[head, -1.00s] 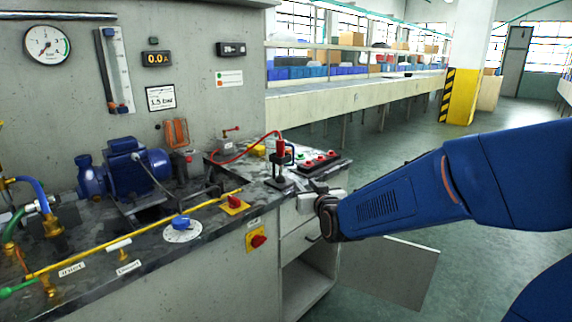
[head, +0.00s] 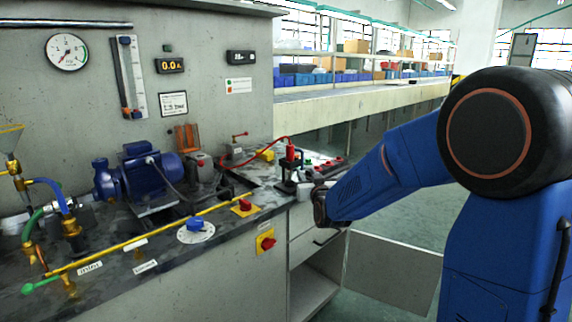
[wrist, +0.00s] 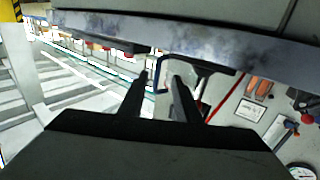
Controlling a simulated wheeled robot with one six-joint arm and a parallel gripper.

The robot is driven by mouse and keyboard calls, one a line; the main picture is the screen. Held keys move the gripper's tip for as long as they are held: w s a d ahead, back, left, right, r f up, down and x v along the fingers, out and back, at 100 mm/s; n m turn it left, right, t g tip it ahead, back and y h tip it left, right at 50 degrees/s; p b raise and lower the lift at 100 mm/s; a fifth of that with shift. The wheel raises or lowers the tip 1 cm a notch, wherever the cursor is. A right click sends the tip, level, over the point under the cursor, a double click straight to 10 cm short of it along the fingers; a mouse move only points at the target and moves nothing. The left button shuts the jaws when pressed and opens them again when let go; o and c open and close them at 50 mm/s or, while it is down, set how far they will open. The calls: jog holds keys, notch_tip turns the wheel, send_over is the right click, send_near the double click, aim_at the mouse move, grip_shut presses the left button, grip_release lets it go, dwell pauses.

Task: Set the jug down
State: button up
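I cannot make out a jug for sure in either view. My gripper (wrist: 162,76) shows in the wrist view as two dark fingers with a gap between them. A thin blue hooked shape (wrist: 156,76) shows in that gap; I cannot tell whether it is near the fingers or behind them. In the head view my gripper end is at the bench's right corner, partly hidden by my wrist. A small pale block (head: 305,190) shows beside it; I cannot tell what it is.
The bench (head: 125,285) carries a blue pump motor (head: 150,172), a yellow pipe (head: 150,234) and a dial with a blue knob (head: 200,227). A black stand with a red top (head: 290,168) and red lead is close to my gripper. A cabinet door (head: 392,274) hangs open below.

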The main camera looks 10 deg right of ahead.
jog(key=shift+w+r, duration=0.1)
jog(key=shift+w, duration=3.4)
grip_shut()
